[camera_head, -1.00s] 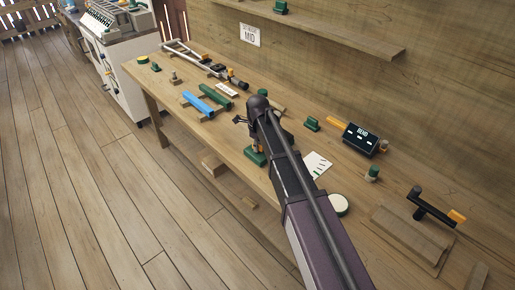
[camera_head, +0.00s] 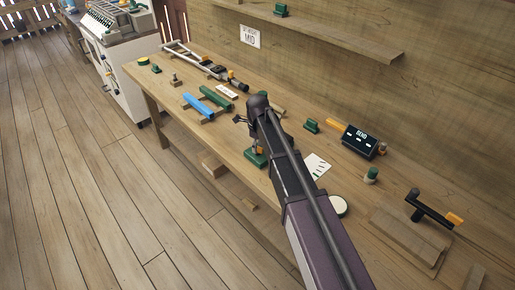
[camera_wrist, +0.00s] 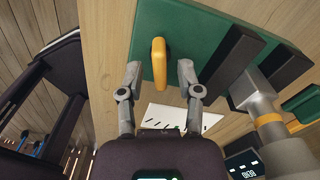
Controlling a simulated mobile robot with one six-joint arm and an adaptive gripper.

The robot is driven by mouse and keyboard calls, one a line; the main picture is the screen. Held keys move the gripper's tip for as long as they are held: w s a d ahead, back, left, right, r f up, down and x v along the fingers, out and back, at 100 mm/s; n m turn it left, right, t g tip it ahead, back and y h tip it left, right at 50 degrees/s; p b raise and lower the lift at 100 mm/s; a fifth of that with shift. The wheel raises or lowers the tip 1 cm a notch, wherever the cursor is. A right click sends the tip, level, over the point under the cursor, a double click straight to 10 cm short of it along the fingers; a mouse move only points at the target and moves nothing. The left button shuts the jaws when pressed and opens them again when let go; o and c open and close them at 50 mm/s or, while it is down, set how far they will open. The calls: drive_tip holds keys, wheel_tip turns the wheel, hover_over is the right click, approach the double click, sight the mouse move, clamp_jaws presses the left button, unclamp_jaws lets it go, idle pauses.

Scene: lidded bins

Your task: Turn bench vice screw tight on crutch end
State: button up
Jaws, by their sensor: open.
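In the wrist view my gripper (camera_wrist: 159,72) is open. Its two grey fingertips are on either side of a yellow handle (camera_wrist: 159,62), with visible gaps between them. The handle is on the green vice body (camera_wrist: 203,35). Two dark jaws (camera_wrist: 233,56) are to its right. A grey cylindrical piece with an orange band (camera_wrist: 259,102) is near the jaws; I cannot tell whether they touch it. In the head view the green vice (camera_head: 256,158) is at the bench's front edge, mostly hidden by my arm. My gripper (camera_head: 240,120) is partly hidden there too.
The wooden bench (camera_head: 300,206) holds a blue bar (camera_head: 200,104), a green bar (camera_head: 214,95), a white card (camera_head: 316,166), a dark display box (camera_head: 357,141) and a black-handled tool (camera_head: 432,207). A shelf (camera_head: 330,32) is above. Open floor (camera_head: 90,200) lies left.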

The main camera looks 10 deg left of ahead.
drive_tip(key=shift+r+p, duration=1.55)
drive_tip(key=shift+r, duration=0.3)
drive_tip(key=shift+c, duration=0.4)
drive_tip(key=shift+n, duration=0.4)
